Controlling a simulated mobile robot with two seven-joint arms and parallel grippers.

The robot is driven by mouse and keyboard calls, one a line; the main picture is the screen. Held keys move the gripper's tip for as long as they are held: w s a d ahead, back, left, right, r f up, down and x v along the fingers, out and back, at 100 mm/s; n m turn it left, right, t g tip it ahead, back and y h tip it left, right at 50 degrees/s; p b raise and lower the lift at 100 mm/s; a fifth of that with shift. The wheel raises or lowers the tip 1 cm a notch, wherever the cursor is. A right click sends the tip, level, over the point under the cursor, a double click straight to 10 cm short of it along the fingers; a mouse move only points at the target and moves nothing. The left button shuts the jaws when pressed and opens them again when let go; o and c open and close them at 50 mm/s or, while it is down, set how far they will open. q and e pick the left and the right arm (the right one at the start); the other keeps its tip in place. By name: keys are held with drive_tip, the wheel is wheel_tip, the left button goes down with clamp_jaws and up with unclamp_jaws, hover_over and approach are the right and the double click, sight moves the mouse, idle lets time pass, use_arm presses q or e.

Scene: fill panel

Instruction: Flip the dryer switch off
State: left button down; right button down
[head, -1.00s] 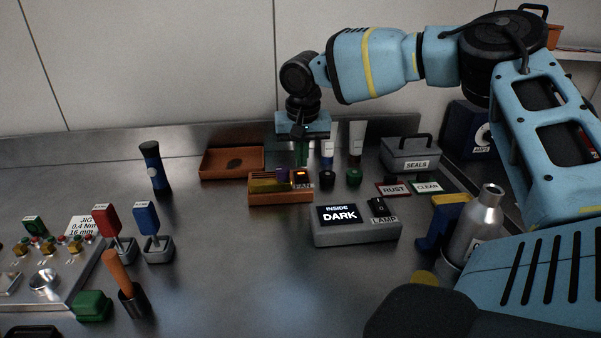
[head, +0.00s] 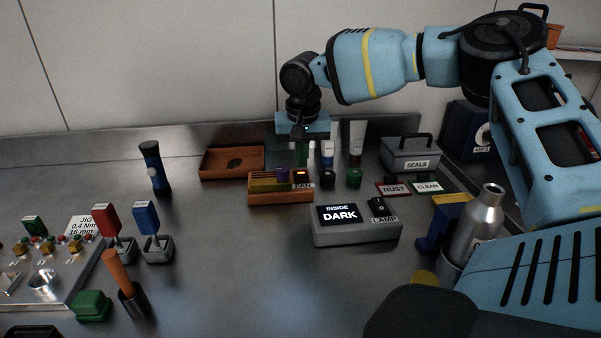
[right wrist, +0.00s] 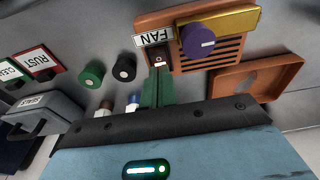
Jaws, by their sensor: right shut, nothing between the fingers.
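The dryer is an orange box with a slotted grille (head: 280,197), a purple knob, a yellow bar and a FAN label; it also shows in the right wrist view (right wrist: 215,55). In the head view the right gripper (head: 302,160) is just behind the dryer. My left gripper is not in view.
A grey box with a DARK display (head: 340,214) and LAMP switch stands in front of the dryer. Black and green knobs (head: 354,177), an orange tray (head: 232,162) and a SEALS box (head: 410,155) are near.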

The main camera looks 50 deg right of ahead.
sight(301, 175)
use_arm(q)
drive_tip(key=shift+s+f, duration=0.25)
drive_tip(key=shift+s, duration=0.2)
use_arm(e)
drive_tip(key=shift+f, duration=0.35)
use_arm(q)
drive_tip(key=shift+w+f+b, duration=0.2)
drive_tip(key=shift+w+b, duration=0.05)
drive_tip(key=shift+b, duration=0.15)
use_arm(e)
drive_tip(key=shift+f, duration=0.5)
